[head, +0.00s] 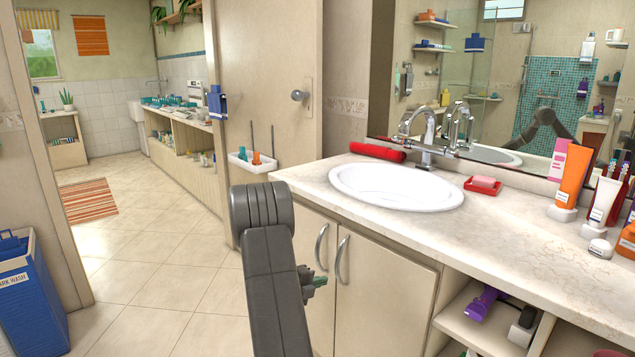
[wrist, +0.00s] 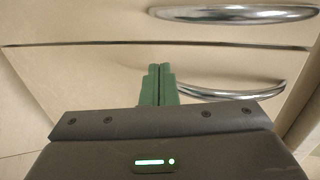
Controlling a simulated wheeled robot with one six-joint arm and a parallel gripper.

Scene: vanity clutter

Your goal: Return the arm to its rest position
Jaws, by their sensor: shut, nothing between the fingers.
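In the head view my arm stands folded in front of the vanity cabinet (head: 385,290), with a grey upper link in the lower middle. My gripper (head: 319,281) shows as a small green tip beside the link, in front of the cabinet doors. In the wrist view my gripper (wrist: 158,72) has its two green fingers together, with nothing between them. The fingers point at the cabinet doors, near a curved metal handle (wrist: 240,91). I cannot tell whether they touch the door.
The countertop (head: 480,225) holds a white sink (head: 395,187), a red rolled item (head: 377,152), a soap dish (head: 483,185) and several tubes (head: 571,175). An open shelf (head: 455,322) is below right. The tiled floor (head: 160,265) is clear to the left, beside a blue bin (head: 30,300).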

